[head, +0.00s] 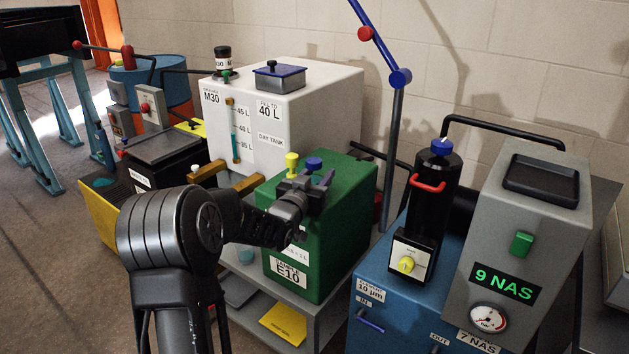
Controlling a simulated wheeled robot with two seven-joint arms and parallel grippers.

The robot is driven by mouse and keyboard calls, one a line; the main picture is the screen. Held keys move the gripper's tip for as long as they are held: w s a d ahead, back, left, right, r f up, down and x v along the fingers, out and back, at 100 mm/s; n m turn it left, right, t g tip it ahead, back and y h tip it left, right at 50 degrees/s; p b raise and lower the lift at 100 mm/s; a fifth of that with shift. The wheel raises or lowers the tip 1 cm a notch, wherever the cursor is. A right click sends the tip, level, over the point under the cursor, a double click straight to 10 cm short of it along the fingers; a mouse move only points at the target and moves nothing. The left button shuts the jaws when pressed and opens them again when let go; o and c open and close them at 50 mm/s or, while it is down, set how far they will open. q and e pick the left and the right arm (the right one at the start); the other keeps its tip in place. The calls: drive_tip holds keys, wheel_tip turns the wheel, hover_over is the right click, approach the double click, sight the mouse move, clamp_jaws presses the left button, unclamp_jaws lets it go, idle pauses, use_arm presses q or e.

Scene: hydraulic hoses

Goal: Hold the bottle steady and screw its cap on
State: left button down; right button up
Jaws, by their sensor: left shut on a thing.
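My left gripper (308,182) is at the top of the green box (346,215) labelled E10. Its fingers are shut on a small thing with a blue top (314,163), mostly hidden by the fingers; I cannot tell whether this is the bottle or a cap. A yellow knob-shaped piece (291,163) stands upright just left of it. A small dark bottle-like jar (223,60) with a black top and white label stands on the white tank (330,100). My right gripper is not in view.
At the right stand a blue unit (395,320), a black cylinder (435,200) with a blue top, and a grey unit (545,225) reading 9 NAS. A jointed blue pole (396,120) rises behind. A yellow sheet (284,324) lies on the lower shelf.

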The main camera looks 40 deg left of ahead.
use_arm(q)
drive_tip(key=shift+r, duration=0.1)
wheel_tip(320, 180, up, 10)
idle(0.5)
idle(0.4)
drive_tip(key=c, duration=1.3)
unclamp_jaws()
drive_tip(key=shift+c, duration=0.2)
clamp_jaws()
